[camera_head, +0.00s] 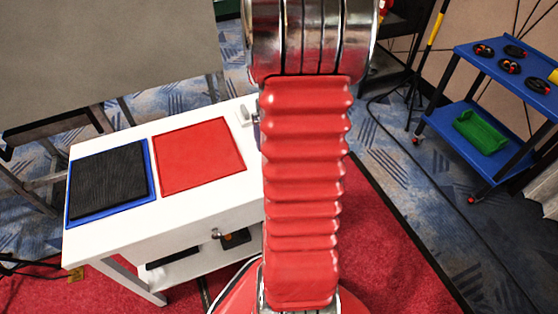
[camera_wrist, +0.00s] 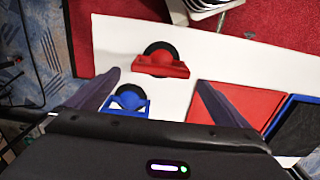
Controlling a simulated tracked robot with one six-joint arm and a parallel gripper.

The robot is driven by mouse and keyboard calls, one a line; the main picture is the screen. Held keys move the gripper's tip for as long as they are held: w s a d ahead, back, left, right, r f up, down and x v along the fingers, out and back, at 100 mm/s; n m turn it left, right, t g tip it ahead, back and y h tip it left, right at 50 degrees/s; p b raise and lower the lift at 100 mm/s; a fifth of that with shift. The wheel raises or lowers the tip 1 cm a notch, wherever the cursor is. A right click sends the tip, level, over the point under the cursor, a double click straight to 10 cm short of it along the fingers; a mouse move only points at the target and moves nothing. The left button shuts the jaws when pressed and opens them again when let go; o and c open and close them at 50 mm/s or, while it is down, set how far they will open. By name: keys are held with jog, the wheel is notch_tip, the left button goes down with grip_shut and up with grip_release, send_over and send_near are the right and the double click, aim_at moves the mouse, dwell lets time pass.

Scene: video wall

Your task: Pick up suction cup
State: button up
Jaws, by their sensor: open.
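In the wrist view, a red piece with a black round disc (camera_wrist: 160,66) sits on the white table (camera_wrist: 125,38). A blue piece with a black round disc (camera_wrist: 127,104) sits nearer, to its left. Either could be a suction cup; I cannot tell for certain. My gripper (camera_wrist: 159,78) is open, its two dark fingers spread over the table. The blue piece shows between the fingers near the left one, and the red piece lies around and beyond the fingertips. Nothing is held. In the head view, my red arm hides the gripper and both pieces.
A red panel (camera_head: 198,155) and a black panel on a blue base (camera_head: 108,182) lie on the white table. At right stands a blue cart (camera_head: 470,52) with several black-and-red round items and a green tray (camera_head: 480,131). A grey board (camera_head: 100,50) stands behind.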

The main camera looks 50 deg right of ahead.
notch_tip(320, 180, down, 6)
jog(key=shift+r, duration=0.15)
dwell(0.3)
jog(key=shift+w+a+f, duration=0.1)
jog(key=shift+w+f, duration=0.05)
jog(key=shift+f, duration=2.45)
jog(key=shift+c, duration=0.5)
jog(key=c, duration=0.9)
